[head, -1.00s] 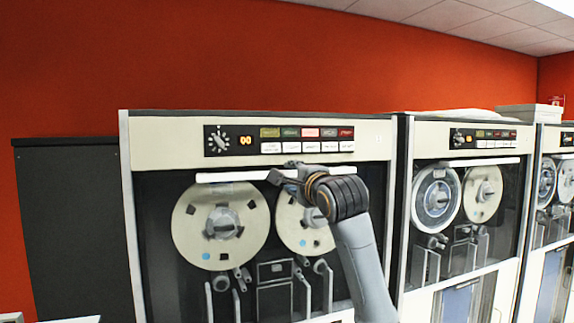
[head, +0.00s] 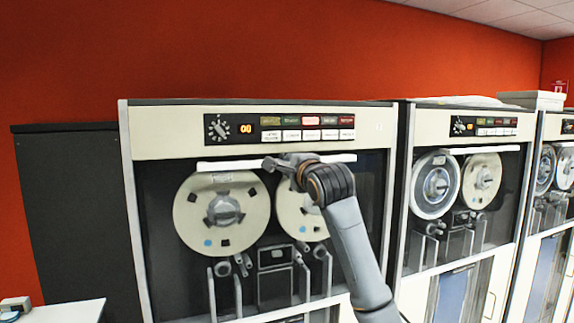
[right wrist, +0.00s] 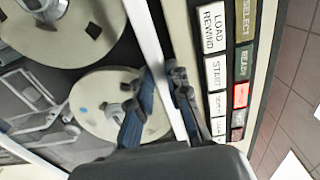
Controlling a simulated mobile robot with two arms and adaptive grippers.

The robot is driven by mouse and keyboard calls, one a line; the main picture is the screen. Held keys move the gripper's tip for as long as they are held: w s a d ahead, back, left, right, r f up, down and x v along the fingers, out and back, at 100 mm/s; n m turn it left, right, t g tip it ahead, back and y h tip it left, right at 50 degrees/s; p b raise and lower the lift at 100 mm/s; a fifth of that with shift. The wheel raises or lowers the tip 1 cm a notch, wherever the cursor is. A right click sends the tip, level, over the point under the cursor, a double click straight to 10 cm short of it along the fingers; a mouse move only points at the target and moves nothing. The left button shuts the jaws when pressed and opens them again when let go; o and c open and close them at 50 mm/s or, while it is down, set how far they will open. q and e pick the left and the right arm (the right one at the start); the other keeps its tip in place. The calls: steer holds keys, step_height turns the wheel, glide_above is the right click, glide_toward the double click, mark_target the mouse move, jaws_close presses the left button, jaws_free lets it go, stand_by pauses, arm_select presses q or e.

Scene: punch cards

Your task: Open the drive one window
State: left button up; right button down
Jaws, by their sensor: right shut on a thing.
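The drive one window (head: 265,277) is the clear front pane of the nearest tape drive (head: 300,113). It looks closed, with a white handle bar (head: 230,165) along its top just under the control panel. Two cream reels show behind the pane, the left reel (head: 221,213) in full and the right one partly covered by my right arm. My right gripper (head: 275,164) is at the middle of the bar. In the right wrist view its fingers (right wrist: 166,85) lie on both sides of the bar (right wrist: 146,32), shut on it. My left gripper is not in view.
A control panel (head: 279,128) with a dial and labelled buttons sits just above the bar. A second drive (head: 462,113) stands close on the right. A dark cabinet (head: 75,220) stands on the left, and a white table corner (head: 62,311) shows low left.

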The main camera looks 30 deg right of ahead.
steer(key=shift+f, duration=0.1)
steer(key=b, duration=1.4)
glide_toward(286, 248)
steer(key=w+a+r, duration=0.1)
steer(key=w+r, duration=0.3)
step_height(286, 248, down, 22)
steer(key=b, duration=0.9)
steer(key=shift+a+f, duration=0.1)
steer(key=shift+a, duration=0.1)
steer(key=c, duration=1.3)
jaws_free()
steer(key=shift+s, duration=0.15)
steer(key=v, duration=1.2)
